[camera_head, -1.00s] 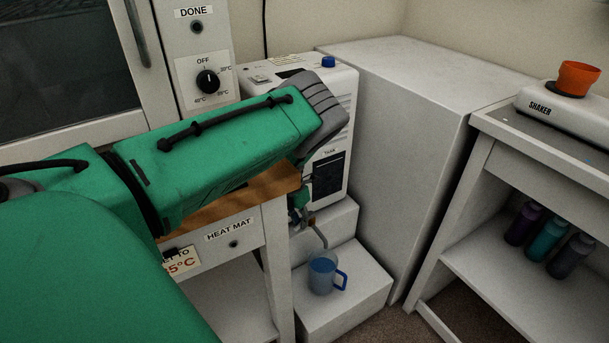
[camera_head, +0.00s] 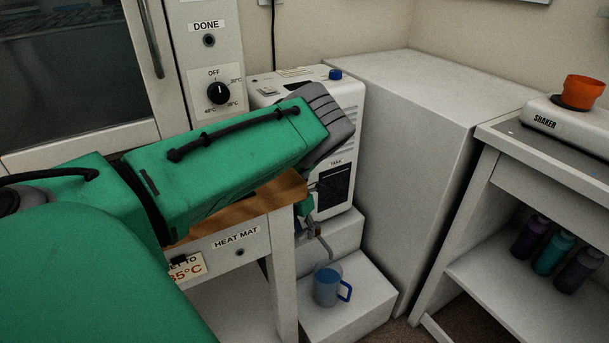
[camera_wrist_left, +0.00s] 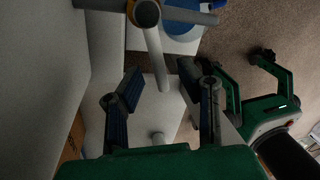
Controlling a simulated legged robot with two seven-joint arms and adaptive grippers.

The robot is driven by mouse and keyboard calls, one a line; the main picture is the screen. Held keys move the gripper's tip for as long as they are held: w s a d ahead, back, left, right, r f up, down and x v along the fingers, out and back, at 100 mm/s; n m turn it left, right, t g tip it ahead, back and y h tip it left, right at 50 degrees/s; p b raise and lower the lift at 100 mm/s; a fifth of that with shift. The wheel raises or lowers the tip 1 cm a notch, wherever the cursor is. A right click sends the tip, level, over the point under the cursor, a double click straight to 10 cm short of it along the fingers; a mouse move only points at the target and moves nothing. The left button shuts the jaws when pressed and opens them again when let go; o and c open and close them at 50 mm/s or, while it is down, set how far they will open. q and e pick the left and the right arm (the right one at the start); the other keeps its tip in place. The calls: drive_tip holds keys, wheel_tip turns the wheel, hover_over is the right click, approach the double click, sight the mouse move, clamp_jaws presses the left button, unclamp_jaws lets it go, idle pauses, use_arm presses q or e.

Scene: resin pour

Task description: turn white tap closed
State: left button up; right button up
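In the head view my left gripper (camera_head: 308,208) hangs beside the white tank unit (camera_head: 345,110), mostly hidden by my green arm. A small tap spout (camera_head: 325,246) shows below it, above a blue mug (camera_head: 327,286). In the left wrist view the tap's pale lever (camera_wrist_left: 158,55) runs down from a dark hub with a yellow ring (camera_wrist_left: 145,13). The lever's end lies between my left gripper's spread fingers (camera_wrist_left: 163,78), apparently with gaps on both sides. What seems to be my right gripper (camera_wrist_left: 247,72) shows at right, fingers apart.
The mug stands on a white step (camera_head: 350,310). A wooden-topped heat mat bench (camera_head: 280,190) is close to the left arm. A large pale box (camera_head: 430,110) stands right of the tank. A shelf unit (camera_head: 540,175) with a shaker (camera_head: 555,115) and bottles stands farther right.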

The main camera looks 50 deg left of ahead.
use_arm(q)
wheel_tip(320, 180, up, 10)
drive_tip(key=shift+f, duration=0.2)
